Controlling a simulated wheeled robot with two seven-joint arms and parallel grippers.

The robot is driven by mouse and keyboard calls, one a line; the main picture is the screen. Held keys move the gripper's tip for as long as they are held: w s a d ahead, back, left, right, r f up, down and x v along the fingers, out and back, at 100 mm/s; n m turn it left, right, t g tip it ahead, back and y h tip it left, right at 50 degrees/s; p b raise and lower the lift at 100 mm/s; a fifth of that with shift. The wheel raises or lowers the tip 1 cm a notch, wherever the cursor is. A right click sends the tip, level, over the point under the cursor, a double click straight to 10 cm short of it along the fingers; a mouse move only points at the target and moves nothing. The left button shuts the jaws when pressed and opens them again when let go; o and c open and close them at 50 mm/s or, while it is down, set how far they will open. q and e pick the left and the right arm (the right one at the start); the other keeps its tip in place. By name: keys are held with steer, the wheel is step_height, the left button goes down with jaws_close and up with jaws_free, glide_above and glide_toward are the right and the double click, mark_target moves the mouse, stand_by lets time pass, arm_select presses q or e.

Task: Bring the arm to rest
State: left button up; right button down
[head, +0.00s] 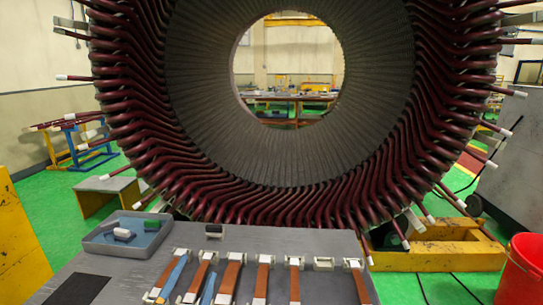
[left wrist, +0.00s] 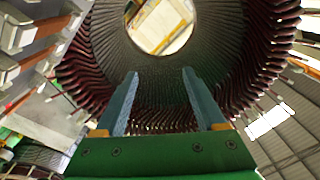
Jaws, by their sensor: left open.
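My left gripper (head: 198,267) shows at the bottom of the head view as two blue fingers, low over the grey table (head: 270,240). In the left wrist view its fingers (left wrist: 160,73) stand wide apart with nothing between them. They point toward the large round stator (head: 290,165), which is ringed with dark red coils. The stator also fills the upper part of the left wrist view (left wrist: 150,98), apart from the fingers. My right gripper is in neither view.
Several brown strips with white ends (head: 262,280) lie in a row on the table. A grey tray (head: 88,243) with small blocks and a black pad (head: 78,289) are at left. A red bucket (head: 522,270) and yellow base (head: 440,255) stand at right.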

arm_select(q)
steer(key=s+a+f+n+g+y, duration=0.1)
steer(key=s+a+f+n+g, duration=0.15)
steer(key=f, duration=0.35)
steer(key=s+a+f+n+g+y, duration=0.1)
steer(key=s+f+n+g+y, duration=0.1)
steer(key=s+f+g, duration=0.35)
steer(key=s+d+f+n+g+h, duration=0.1)
steer(key=s+f+n+g, duration=0.2)
steer(key=s+f+g, duration=0.7)
steer(key=s+f+t+b, duration=0.1)
steer(key=s+f+b, duration=0.25)
steer(key=f, duration=1.05)
steer(key=s+f+b, duration=0.3)
steer(key=s+f, duration=0.2)
steer(key=f, duration=0.8)
steer(key=s+a+f+b, duration=0.1)
steer(key=s+f+b, duration=0.2)
steer(key=s+f, duration=0.8)
steer(key=shift+a+f+m+g+b, duration=0.3)
steer(key=shift+f+m, duration=0.15)
steer(key=shift+f, duration=0.1)
steer(key=shift+s, duration=0.1)
